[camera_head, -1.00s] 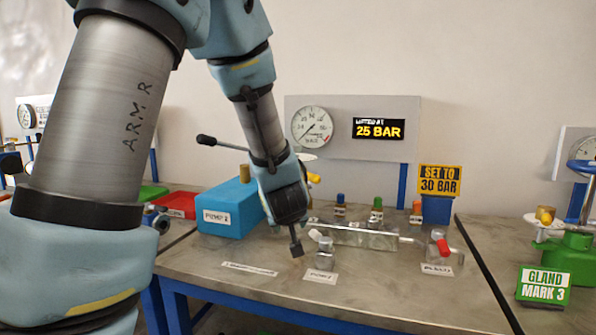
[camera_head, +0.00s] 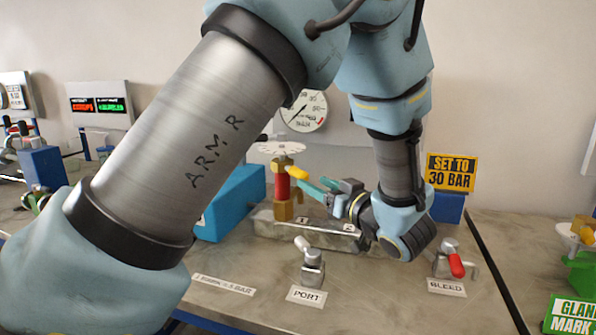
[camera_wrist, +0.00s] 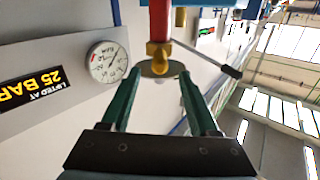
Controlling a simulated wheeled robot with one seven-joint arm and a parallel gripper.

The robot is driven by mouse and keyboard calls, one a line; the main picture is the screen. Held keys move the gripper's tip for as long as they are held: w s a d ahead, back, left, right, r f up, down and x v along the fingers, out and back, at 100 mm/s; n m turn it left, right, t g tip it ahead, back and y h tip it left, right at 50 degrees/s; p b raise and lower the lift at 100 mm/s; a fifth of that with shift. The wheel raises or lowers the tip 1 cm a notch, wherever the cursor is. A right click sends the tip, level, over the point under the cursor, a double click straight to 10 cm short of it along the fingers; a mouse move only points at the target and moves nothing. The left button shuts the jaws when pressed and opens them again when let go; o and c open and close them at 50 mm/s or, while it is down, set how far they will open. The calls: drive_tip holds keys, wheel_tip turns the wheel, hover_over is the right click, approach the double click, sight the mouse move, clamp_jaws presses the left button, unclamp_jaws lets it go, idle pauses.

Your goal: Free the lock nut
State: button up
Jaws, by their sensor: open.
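A red upright valve body (camera_head: 282,186) with brass parts above and below it stands on a metal block (camera_head: 262,228). A pale scalloped disc (camera_head: 278,148) sits at its top. In the wrist view a brass hex piece (camera_wrist: 158,50) adjoins the red body (camera_wrist: 160,18), with a thin silvery disc (camera_wrist: 150,69) beside it. I cannot tell for certain which part is the lock nut. My gripper (camera_head: 310,188), with green fingers, points left at the valve. In the wrist view my gripper (camera_wrist: 160,74) is open, its fingertips on either side of the disc; contact is unclear.
A blue box (camera_head: 232,200) stands behind at left. A port fitting (camera_head: 312,268) and a red-handled bleed valve (camera_head: 447,260) stand in front. A gauge (camera_head: 304,112) hangs behind. A black-tipped lever (camera_wrist: 231,71) projects near the right finger. The front bench is mostly clear.

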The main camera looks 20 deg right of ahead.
sight(299, 175)
drive_tip(key=w, duration=0.2)
drive_tip(key=w+p, duration=0.1)
drive_tip(key=w, duration=0.2)
drive_tip(key=w+a+p, duration=0.1)
drive_tip(key=w, duration=0.1)
drive_tip(key=shift+w, duration=0.2)
drive_tip(key=shift+c, duration=0.2)
clamp_jaws()
idle(1.0)
